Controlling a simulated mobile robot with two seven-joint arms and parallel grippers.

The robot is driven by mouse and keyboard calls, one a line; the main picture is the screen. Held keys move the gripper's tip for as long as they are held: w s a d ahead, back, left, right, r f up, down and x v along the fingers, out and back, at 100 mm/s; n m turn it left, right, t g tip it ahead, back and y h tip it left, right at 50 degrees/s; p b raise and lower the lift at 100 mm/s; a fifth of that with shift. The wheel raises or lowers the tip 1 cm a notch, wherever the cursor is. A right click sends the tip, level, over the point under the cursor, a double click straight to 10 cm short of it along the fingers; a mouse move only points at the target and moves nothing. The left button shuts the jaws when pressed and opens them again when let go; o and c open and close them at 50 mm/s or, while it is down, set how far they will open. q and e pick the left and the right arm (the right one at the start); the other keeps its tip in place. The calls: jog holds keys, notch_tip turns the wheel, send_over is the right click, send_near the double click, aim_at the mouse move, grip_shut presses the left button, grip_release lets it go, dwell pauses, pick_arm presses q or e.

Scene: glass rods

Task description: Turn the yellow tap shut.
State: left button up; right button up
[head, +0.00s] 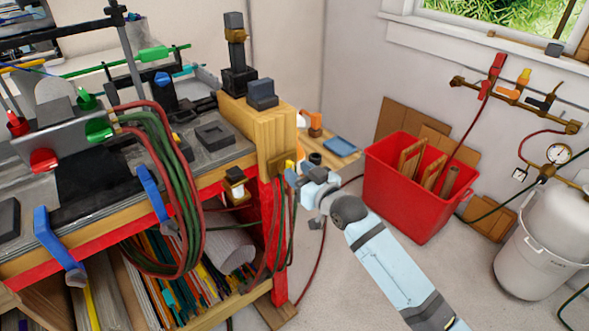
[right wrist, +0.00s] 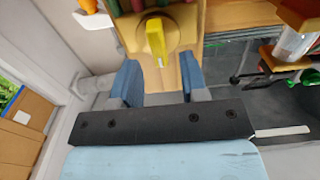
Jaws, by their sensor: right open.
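The yellow tap (right wrist: 156,40) sits on a round tan mount on the bench's wooden end post in the right wrist view. Its handle points towards my right gripper (right wrist: 159,78), roughly in line with the gap between the two blue-grey fingers. The fingers are apart, with nothing between them, and the handle lies just beyond their tips. In the head view a small yellow part of the tap (head: 289,165) shows beside my right gripper (head: 291,178), at the end of the bench. The gripper hides much of that spot. My left gripper is not in view.
Red and green hoses (head: 160,150) hang from the workbench at the left. A red bin (head: 405,205) with wood pieces stands on the floor to the right. A white tank (head: 550,240) and wall valves are further right. Floor between bench and bin is partly clear.

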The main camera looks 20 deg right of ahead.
jog(key=shift+x, duration=0.85)
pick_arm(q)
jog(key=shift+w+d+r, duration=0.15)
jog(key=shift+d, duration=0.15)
pick_arm(e)
jog(key=shift+w, duration=0.1)
grip_shut()
